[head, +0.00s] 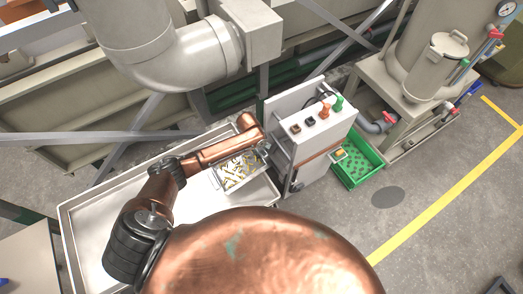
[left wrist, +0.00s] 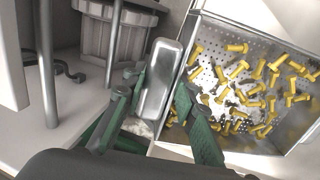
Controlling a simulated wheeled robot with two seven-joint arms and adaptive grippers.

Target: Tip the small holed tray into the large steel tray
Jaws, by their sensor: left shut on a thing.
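The small holed tray (head: 228,190) is a metal tray with a perforated floor, and it holds many yellow, bolt-like pieces. It shows close up in the left wrist view (left wrist: 262,36). My left gripper (head: 265,149) is at the tray's right end. In the left wrist view its green-padded fingers (left wrist: 160,112) are shut on the tray's shiny metal handle (left wrist: 160,70). The large steel tray (head: 82,232) is wide and shallow, and the small tray is over its right part. Its height above the floor of the large tray is hard to tell. My left arm hides part of the large tray.
A control box (head: 308,128) with coloured knobs stands just right of the small tray. A green crate (head: 357,171) is on the floor beyond it. A large grey pipe (head: 190,58) hangs behind. The left part of the large tray looks empty.

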